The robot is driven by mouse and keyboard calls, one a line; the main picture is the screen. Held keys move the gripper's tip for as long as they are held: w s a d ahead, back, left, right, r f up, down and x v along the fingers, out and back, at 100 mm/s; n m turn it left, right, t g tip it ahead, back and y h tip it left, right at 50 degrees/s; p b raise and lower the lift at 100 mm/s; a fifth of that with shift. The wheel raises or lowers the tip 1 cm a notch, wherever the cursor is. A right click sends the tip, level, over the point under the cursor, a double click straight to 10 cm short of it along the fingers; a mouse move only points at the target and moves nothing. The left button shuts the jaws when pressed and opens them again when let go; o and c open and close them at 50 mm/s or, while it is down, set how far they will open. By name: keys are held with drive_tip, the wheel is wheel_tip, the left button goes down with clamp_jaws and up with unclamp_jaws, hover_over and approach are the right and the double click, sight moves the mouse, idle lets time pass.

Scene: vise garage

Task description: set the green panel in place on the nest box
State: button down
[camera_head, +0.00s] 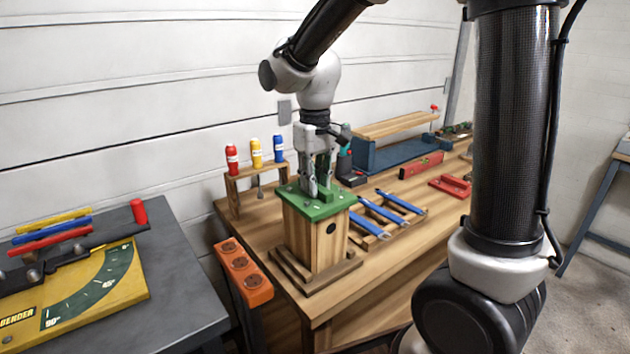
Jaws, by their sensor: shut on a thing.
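The wooden nest box (312,237) stands upright on a stepped wooden base at the near left corner of the workbench. My gripper (318,192) comes down from above and is shut on the panel's raised bar. The panel looks level and appears to rest on the box's top edges; I cannot tell whether a thin gap remains. The fingertips partly hide the bar.
Blue-handled tools (380,216) lie right of the box. An orange holder (243,273) hangs on the bench's left edge. A red block (450,186) and a blue toolbox (395,154) sit farther back.

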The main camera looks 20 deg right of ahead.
idle(0.3)
drive_tip(key=c, duration=1.3)
unclamp_jaws()
drive_tip(key=shift+o, duration=0.7)
drive_tip(key=shift+o, duration=1.2)
drive_tip(key=shift+r, duration=3.45)
